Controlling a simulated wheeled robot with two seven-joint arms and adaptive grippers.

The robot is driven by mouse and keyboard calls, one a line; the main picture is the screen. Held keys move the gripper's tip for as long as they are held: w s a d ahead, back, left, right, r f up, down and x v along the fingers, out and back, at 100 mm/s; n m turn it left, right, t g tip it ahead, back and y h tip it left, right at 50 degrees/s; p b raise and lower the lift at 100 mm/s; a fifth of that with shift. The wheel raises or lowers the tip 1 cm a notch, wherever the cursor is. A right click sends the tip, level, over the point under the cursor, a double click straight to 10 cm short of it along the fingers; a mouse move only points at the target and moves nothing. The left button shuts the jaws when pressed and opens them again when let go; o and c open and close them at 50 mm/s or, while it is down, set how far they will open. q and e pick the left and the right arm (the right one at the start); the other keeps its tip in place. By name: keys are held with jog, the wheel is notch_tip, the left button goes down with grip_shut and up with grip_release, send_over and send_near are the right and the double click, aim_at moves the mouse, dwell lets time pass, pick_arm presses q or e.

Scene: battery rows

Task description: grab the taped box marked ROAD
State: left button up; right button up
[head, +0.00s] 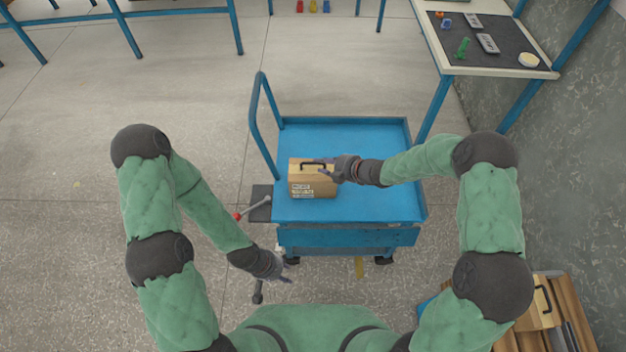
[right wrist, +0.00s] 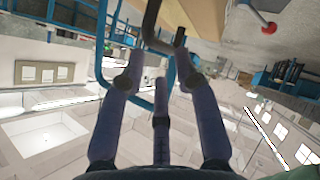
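A tan cardboard box (head: 312,184) with a dark handle on top and white printed labels stands on the blue cart at its left side. The label text is too small to read. My right gripper (head: 325,168) is at the top of this box by its handle. In the right wrist view the spread fingers of that gripper (right wrist: 163,58) stand on either side of the dark handle (right wrist: 152,28), with gaps showing. My left gripper (head: 289,271) is low in front of the cart, its fingers spread and empty. Another handled box (head: 541,308) is at lower right, partly hidden by my arm.
The blue cart (head: 375,205) has free room right of the box. A red-tipped lever (head: 254,208) sticks out at its left. A worktable (head: 480,60) with small items stands at upper right, beside a grey wall. Open floor lies left.

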aim_at(313, 168)
jog(key=b+x, duration=0.1)
jog(key=x, duration=0.4)
jog(key=shift+w+a+f, duration=0.15)
jog(key=shift+w+a, duration=0.05)
grip_shut()
jog(key=shift+w, duration=0.1)
